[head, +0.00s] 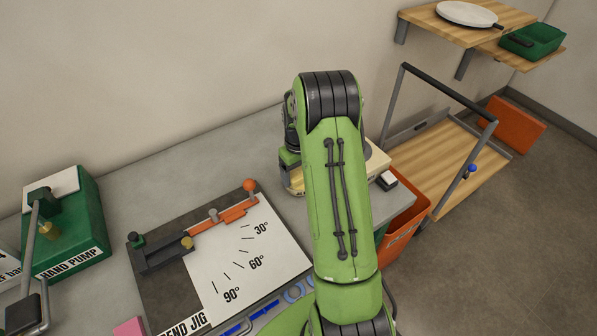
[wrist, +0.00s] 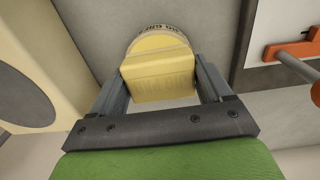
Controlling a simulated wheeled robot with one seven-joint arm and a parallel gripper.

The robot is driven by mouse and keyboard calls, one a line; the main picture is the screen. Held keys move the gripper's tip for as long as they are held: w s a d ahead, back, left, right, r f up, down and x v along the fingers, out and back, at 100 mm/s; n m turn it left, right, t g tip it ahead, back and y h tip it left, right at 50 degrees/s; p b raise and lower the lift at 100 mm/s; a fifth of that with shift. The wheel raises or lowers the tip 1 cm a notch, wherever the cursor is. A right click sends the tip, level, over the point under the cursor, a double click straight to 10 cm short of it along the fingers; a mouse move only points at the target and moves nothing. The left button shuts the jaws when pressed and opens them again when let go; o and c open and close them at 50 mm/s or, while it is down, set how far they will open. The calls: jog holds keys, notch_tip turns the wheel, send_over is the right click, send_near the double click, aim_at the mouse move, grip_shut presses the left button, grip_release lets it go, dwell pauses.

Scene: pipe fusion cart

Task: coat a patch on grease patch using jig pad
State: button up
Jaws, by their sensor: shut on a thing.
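My gripper (wrist: 161,76) is shut on a yellow block in the wrist view. The block joins or touches a round yellow piece with dark lettering on its rim, too small to read. Together they look like the jig pad (wrist: 160,82). At the left of the wrist view is a cream panel with a dark grey round area, perhaps the grease patch (wrist: 18,95); the pad is apart from it. In the head view a cream slab (head: 378,163) shows beside my arm, which hides my gripper and the pad.
The bend jig board (head: 255,270) with its orange lever lies left of my arm. A green hand pump (head: 75,235) stands farther left. An orange bin (head: 405,215) and a wooden-decked cart (head: 435,165) are at the right. The grey bench behind the jig is clear.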

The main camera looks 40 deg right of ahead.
aim_at(299, 172)
notch_tip(299, 172, up, 7)
jog(key=p, duration=0.5)
jog(key=shift+f, duration=0.1)
dwell(0.3)
dwell(0.4)
